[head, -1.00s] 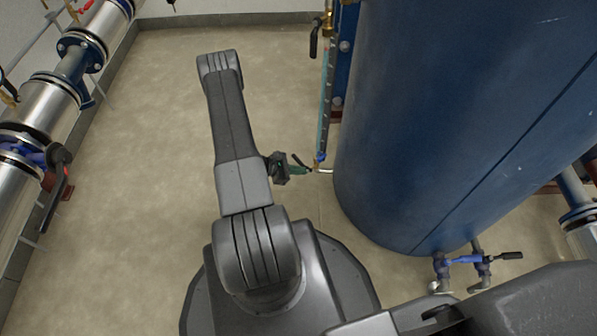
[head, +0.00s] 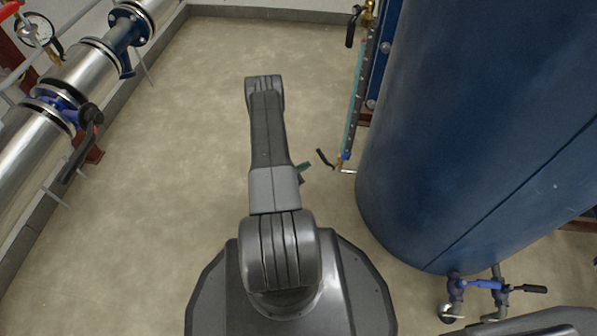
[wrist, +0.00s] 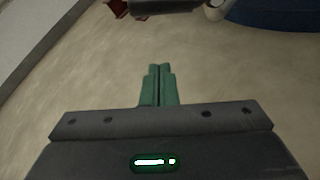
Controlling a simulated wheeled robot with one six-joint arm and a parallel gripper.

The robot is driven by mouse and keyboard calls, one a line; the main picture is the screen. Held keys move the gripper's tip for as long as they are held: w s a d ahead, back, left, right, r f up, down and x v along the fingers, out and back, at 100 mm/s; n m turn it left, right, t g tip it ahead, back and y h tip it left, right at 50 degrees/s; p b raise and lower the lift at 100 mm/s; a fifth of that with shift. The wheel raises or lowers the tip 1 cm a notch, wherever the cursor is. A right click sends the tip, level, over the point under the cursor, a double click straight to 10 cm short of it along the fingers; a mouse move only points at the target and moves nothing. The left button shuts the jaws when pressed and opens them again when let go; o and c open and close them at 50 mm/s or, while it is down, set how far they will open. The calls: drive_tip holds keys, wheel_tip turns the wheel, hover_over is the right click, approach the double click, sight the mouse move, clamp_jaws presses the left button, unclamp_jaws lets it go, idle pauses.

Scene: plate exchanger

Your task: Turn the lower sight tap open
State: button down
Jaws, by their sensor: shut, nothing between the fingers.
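The lower sight tap (head: 345,158) sits at the foot of the sight glass (head: 357,105), beside the blue tank. Its black lever (head: 325,159) slants up and to the left from the tap body. My gripper (head: 304,169) shows only as green fingertips to the left of the lever, with a small gap between; my arm hides the rest of it. In the wrist view my gripper's green fingers (wrist: 159,82) are together and empty over bare floor. A dark bar (wrist: 165,5) crosses the top edge there; I cannot tell whether it is the lever.
The blue tank (head: 460,120) fills the right side. The upper tap's black lever (head: 351,30) hangs down. A silver pipe (head: 75,95) with a black-levered valve runs along the left. The floor between is clear.

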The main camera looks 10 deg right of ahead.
sight(325, 159)
drive_tip(key=shift+w+d+r+b, duration=0.3)
drive_tip(key=shift+d+r+b, duration=0.3)
drive_tip(key=shift+d, duration=0.4)
drive_tip(key=shift+w+d+r+b, duration=0.3)
drive_tip(key=shift+d+r, duration=0.35)
drive_tip(key=shift+d, duration=0.3)
